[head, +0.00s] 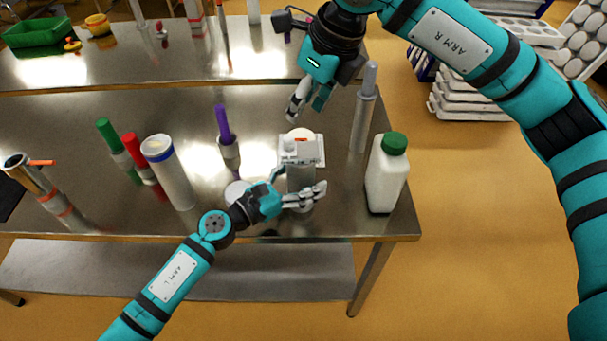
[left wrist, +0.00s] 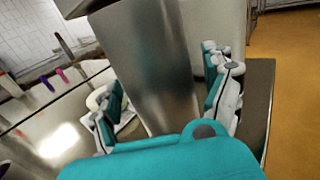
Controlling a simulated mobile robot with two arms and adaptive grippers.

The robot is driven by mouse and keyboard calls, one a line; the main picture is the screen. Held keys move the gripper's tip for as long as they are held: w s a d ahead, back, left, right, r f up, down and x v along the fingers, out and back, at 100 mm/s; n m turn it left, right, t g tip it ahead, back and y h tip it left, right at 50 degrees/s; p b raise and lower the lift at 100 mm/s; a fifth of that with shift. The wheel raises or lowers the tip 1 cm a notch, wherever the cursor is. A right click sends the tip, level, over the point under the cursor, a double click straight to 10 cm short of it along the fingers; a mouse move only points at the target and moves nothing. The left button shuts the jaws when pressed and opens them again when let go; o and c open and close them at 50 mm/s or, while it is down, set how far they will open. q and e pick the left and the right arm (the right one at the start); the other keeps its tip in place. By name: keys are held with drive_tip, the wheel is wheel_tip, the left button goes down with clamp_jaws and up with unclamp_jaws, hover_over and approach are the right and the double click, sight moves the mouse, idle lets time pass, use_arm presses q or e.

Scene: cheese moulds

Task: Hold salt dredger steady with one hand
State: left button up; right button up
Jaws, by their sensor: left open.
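A grey metal cylinder, which looks like the salt dredger (head: 299,180), stands near the front edge of the steel table. It fills the middle of the left wrist view (left wrist: 155,70), its base hidden by my gripper. My left gripper (head: 299,192) is open, with one finger on each side of the metal cylinder; I cannot tell whether the fingers touch it. The fingers also show in the left wrist view (left wrist: 170,105). My right gripper (head: 306,110) hangs above the table behind the dredger, its fingers apart and empty.
A white bottle with a green cap (head: 386,178) and a grey upright tool (head: 363,110) stand to the right. A white block (head: 314,150) sits just behind the dredger. A white cylinder (head: 170,172) and several coloured markers stand left. A second steel table (head: 150,68) lies behind.

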sight(290, 137)
use_arm(q)
drive_tip(key=shift+w+d, duration=0.1)
drive_tip(key=shift+d, duration=0.05)
drive_tip(key=shift+c, duration=0.2)
drive_tip(key=c, duration=1.5)
use_arm(e)
drive_tip(key=shift+o, duration=0.5)
use_arm(q)
drive_tip(key=shift+c, duration=0.2)
clamp_jaws()
use_arm(e)
drive_tip(key=a+f+n+g, duration=0.1)
drive_tip(key=f+n, duration=0.1)
drive_tip(key=f, duration=0.1)
drive_tip(key=w+a+f+n+y, duration=0.1)
drive_tip(key=f+n, duration=0.2)
drive_tip(key=w+f+n+g, duration=0.1)
drive_tip(key=f+n, duration=0.2)
drive_tip(key=shift+w+a+f+g, duration=0.15)
drive_tip(key=shift+a+f+g, duration=0.15)
drive_tip(key=shift+a, duration=0.1)
